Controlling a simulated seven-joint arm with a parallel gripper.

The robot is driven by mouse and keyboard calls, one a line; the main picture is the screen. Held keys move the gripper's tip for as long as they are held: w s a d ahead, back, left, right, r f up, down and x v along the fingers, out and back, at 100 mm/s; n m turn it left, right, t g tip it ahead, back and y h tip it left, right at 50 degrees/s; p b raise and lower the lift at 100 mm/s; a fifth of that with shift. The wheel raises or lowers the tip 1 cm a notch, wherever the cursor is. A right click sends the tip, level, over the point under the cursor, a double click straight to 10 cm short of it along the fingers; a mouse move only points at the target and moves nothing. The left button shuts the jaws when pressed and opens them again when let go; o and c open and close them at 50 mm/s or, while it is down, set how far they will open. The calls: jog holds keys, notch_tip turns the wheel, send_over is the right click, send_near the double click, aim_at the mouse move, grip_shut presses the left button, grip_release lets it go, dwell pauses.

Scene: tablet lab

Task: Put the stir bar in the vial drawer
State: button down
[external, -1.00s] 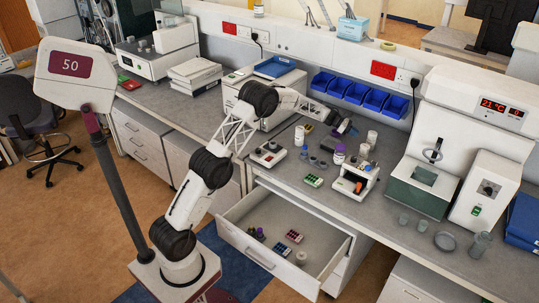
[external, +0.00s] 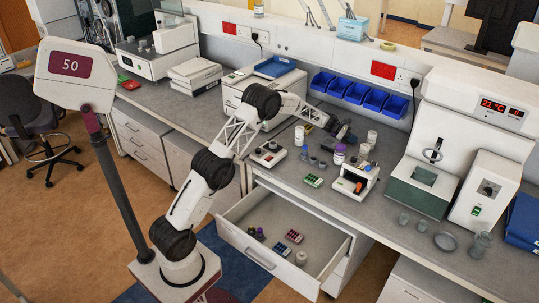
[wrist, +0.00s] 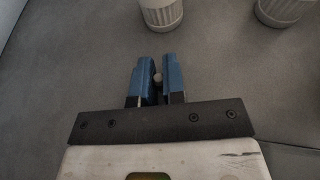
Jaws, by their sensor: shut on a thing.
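My gripper (wrist: 157,80) shows two blue fingers in the wrist view, shut on the small pale stir bar (wrist: 157,77), of which only a rounded end shows between the fingertips. In the external view my gripper (external: 343,131) is over the bench, behind the small bottles; the stir bar is too small to make out there. The vial drawer (external: 245,245) below the bench is pulled open.
White-capped containers (wrist: 161,14) stand just ahead of the fingers. Blue bins (external: 357,93) line the wall. The drawer has bare floor between its contents.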

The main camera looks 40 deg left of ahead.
jog(key=shift+f, duration=0.2)
jog(key=c, duration=1.2)
grip_release()
jog(key=v, duration=1.2)
